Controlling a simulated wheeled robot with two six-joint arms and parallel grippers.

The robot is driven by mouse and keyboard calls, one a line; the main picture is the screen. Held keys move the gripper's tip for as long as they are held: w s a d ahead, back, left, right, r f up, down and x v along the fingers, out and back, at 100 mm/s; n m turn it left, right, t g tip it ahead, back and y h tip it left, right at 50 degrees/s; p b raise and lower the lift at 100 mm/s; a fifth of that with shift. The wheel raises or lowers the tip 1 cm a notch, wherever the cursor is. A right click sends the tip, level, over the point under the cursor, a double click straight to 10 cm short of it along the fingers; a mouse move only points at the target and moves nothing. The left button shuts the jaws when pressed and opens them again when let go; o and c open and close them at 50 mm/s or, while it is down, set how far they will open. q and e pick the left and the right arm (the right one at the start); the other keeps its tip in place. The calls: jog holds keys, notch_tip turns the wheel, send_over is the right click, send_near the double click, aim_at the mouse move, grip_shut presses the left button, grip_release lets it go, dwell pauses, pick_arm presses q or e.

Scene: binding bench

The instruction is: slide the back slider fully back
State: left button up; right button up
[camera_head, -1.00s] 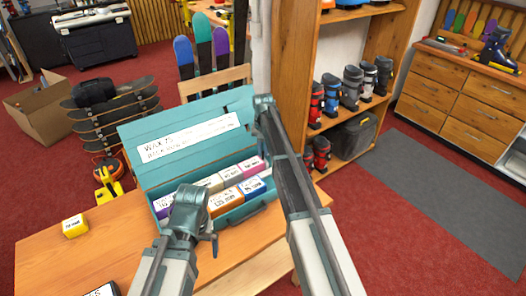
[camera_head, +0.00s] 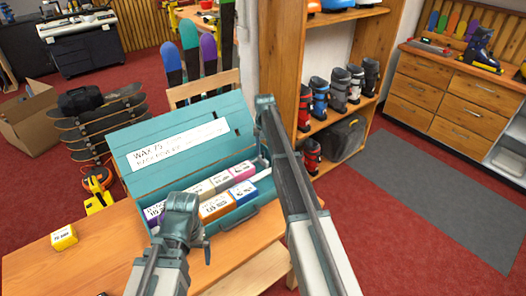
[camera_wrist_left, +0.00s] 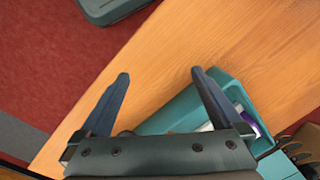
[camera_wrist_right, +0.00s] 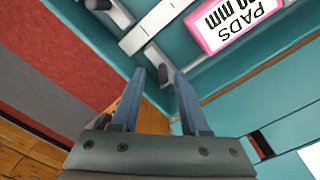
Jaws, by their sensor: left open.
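A teal wax box (camera_head: 137,185) stands on the wooden bench with its labelled lid (camera_head: 205,120) raised at the back. In the right wrist view, two grey bars with dark ends lie inside its right end; the one nearer the lid seems to be the back slider (camera_wrist_right: 155,57). My right gripper (camera_wrist_right: 160,72) is partly open just above that bar, its dark end showing between the fingertips with gaps on both sides; contact is not visible. My left gripper (camera_wrist_left: 160,74) is open and empty above the bench at the box's front. In the head view both sets of fingertips are hidden.
Several small labelled packs, including a pink one (camera_wrist_right: 228,18), fill the box. A yellow pack (camera_head: 64,237) lies on the bench (camera_head: 95,255) at the left. A shelf with ski boots (camera_head: 340,88) stands behind to the right.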

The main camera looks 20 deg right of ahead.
pick_arm(q)
jog(key=shift+r, duration=0.1)
pick_arm(e)
jog(key=shift+a+r, duration=0.1)
pick_arm(q)
notch_tip(320, 180, up, 14)
jog(key=p, duration=1.3)
jog(key=shift+p, duration=0.4)
pick_arm(e)
notch_tip(320, 180, up, 14)
jog(key=shift+f, duration=0.2)
pick_arm(q)
jog(key=shift+f, duration=0.2)
notch_tip(320, 180, down, 5)
jog(key=b, duration=0.5)
pick_arm(e)
jog(key=s+a+f+n, duration=0.1)
jog(key=s+a+n, duration=0.2)
jog(key=s+a, duration=0.4)
jog(key=s+a+f+n, duration=0.2)
jog(key=s+a, duration=0.5)
jog(key=s, duration=1.1)
jog(key=s+a+f+n+h, duration=0.1)
jog(key=s+a+n, duration=0.3)
jog(key=s, duration=0.9)
jog(key=a+f, duration=0.1)
jog(key=a, duration=0.2)
jog(key=shift+a, duration=0.35)
